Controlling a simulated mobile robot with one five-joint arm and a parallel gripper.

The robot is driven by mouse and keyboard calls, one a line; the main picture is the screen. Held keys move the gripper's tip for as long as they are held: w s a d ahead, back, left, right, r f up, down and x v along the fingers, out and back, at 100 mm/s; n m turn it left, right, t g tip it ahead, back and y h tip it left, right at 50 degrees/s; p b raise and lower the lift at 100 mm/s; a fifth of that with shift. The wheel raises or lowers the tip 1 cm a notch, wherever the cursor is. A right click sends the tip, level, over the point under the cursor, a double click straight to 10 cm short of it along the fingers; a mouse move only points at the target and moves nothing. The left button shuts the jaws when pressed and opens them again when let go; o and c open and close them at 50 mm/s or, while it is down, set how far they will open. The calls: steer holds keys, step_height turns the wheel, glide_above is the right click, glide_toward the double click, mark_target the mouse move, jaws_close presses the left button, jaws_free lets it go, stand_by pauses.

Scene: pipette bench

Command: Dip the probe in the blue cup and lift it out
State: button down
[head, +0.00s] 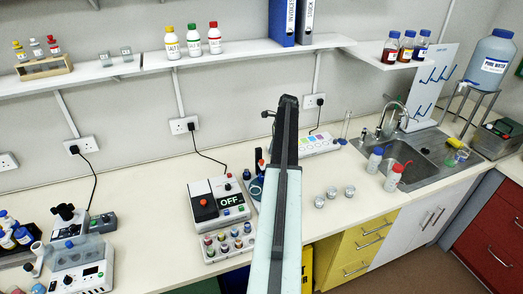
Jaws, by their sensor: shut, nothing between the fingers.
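My arm reaches up through the middle of the head view. My gripper (287,106) is the dark end at its top, seen over the back of the bench; the fingers are too small and dark to make out singly. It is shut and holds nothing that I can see. A blue-rimmed round thing (256,189), perhaps the blue cup, stands on the bench just left of my arm, which partly hides it. A dark upright thing with a red part (259,160) shows just behind it. I cannot make out a probe for certain.
The white bench (145,185) has a device marked OFF (218,202) and a rack of coloured vials (229,243) left of my arm. Several small cups (331,192), capped bottles (374,160) and a sink (411,160) are at right. A shelf (250,51) runs above.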

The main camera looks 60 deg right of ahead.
steer(key=p+v, duration=0.3)
steer(key=v, duration=0.2)
steer(key=shift+p, duration=0.3)
